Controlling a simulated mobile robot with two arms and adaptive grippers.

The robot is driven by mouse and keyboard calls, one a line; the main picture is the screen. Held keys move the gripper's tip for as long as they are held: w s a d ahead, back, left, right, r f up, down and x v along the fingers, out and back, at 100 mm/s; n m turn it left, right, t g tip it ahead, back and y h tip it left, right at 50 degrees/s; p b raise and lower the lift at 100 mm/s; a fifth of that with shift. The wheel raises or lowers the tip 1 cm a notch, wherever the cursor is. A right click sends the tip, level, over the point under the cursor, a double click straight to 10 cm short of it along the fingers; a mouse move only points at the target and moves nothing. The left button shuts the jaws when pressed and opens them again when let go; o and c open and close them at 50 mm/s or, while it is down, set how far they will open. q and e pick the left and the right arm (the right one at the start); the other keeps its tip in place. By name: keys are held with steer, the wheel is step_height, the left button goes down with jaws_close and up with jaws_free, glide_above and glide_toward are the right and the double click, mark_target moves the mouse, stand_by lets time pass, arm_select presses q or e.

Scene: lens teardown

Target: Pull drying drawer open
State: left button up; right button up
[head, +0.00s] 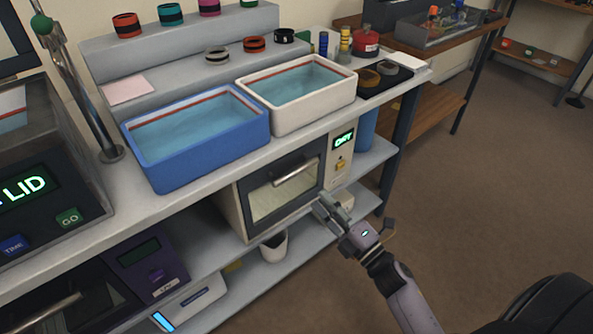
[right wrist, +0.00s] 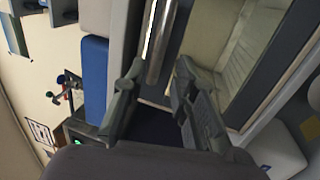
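The drying drawer (head: 284,188) is a beige-framed, dark-fronted unit with a window, on the shelf under the bench. Its front looks closed in the head view. Its silver bar handle (head: 296,174) runs across the upper front. My right gripper (head: 324,206) is open, in front of the drawer and just below and right of the handle. In the right wrist view, the handle (right wrist: 161,42) lies ahead, its near end lined up between the open fingers (right wrist: 160,74). I cannot tell whether they touch it. My left gripper is not in view.
A control panel with a lit DRY display (head: 343,140) adjoins the drawer on the right. A blue tub (head: 196,163) and a white tub (head: 290,122) stand on the bench above. A white cup (head: 273,246) stands on the lower shelf.

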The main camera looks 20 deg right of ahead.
mark_target(296, 171)
steer(key=x, duration=1.1)
steer(key=shift+w, duration=0.25)
steer(key=shift+c, duration=0.2)
jaws_close()
